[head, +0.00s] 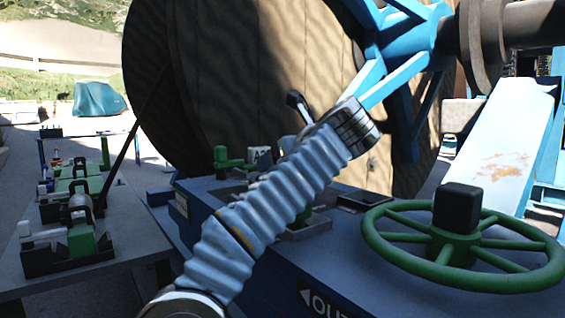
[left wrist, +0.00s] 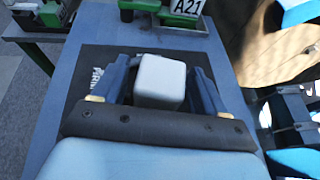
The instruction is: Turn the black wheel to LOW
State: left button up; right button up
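No wheel that is plainly black shows in either view. In the head view a green spoked handwheel (head: 460,250) with a black square block (head: 457,207) on its hub stands at the right of a dark blue console (head: 285,285). My left arm crosses the console, and its gripper is hidden there. In the left wrist view my left gripper (left wrist: 160,72) has its dark fingers spread on either side of a pale grey block (left wrist: 160,77), above a black plate (left wrist: 90,65) with partly hidden white lettering. Gaps show beside the block. My right gripper is out of view.
A huge wooden reel (head: 230,65) stands behind the console, with a blue hub frame (head: 400,70) at its right. Green fittings and an A21 sign (left wrist: 187,8) are beyond my left gripper. A side table (head: 110,265) with green devices stands at the left.

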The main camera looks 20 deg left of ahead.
pick_arm(q)
jog(key=v, duration=1.3)
jog(key=shift+s+d+r, duration=0.2)
jog(key=shift+d, duration=0.1)
